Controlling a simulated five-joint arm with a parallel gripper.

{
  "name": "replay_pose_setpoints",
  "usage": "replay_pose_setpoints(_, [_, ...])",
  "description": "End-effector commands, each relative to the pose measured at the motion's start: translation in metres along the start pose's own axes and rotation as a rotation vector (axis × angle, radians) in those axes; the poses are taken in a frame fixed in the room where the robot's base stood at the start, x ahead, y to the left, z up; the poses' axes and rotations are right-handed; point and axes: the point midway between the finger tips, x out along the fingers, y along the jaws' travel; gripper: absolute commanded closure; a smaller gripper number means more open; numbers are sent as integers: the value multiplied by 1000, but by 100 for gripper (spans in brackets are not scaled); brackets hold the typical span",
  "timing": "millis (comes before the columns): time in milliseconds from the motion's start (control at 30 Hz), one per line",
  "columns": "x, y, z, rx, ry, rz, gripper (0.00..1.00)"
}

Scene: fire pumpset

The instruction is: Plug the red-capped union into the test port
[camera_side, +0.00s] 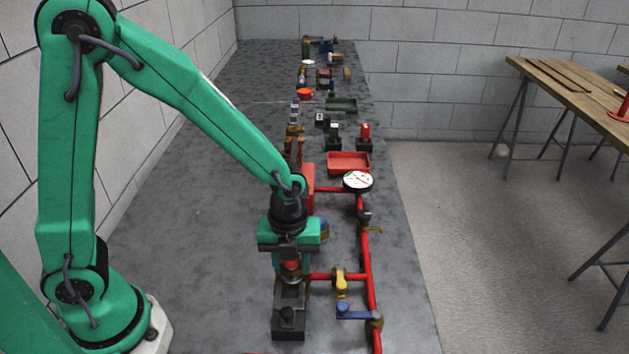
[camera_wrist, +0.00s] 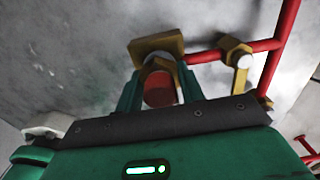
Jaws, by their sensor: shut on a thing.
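My gripper (camera_side: 290,264) is shut on the red-capped union (camera_side: 291,266). In the wrist view the red cap (camera_wrist: 158,90) shows between the two green fingers. A brass fitting (camera_wrist: 157,45) stands just beyond the fingertips at the end of a red branch pipe; it appears to be the test port. In the side view the gripper is right above a dark grey block (camera_side: 289,318), left of the branch pipe (camera_side: 322,276). The union's lower end is hidden, so I cannot tell whether it touches the port.
A gauge (camera_side: 357,181) and a red tray (camera_side: 348,162) stand farther back. The bench (camera_side: 190,240) left of the gripper is clear.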

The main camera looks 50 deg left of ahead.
Motion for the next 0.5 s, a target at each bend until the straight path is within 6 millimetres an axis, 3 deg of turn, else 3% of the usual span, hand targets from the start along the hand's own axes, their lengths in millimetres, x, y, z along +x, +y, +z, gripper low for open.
replay_pose_setpoints(167, [0, 0, 0, 0, -1, -1, 100])
replay_pose_setpoints(200, [0, 0, 0, 0, -1, -1, 56])
replay_pose_setpoints(300, [0, 0, 0, 0, 0, -1, 37])
replay_pose_setpoints(500, [0, 0, 0, 0, 0, 0, 37])
